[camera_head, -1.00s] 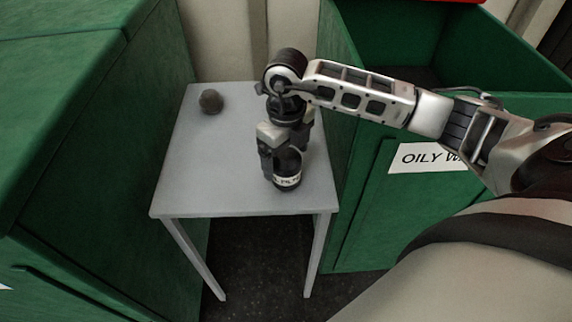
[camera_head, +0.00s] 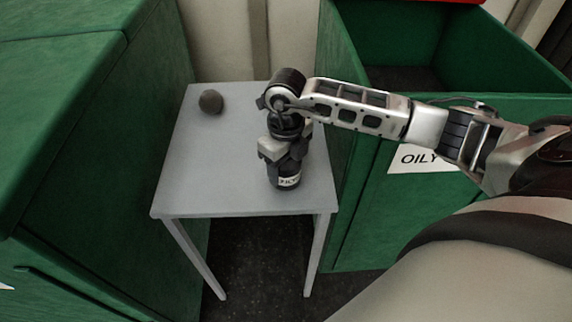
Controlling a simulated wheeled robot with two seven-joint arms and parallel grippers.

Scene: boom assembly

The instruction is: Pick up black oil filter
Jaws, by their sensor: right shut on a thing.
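The black oil filter (camera_head: 287,181) is a dark cylinder with a white label band, upright at the right part of the grey table, near its front edge. My right gripper (camera_head: 284,163) comes down on it from above and is shut on its upper part, which the fingers partly hide. I cannot tell whether the filter's base still touches the table. My left gripper is not in view.
A dark round object (camera_head: 211,101) lies at the back left of the grey table (camera_head: 190,185). A green bin (camera_head: 75,150) stands at the left. An open green bin with a white label (camera_head: 415,157) stands close at the right. The table's left half is mostly clear.

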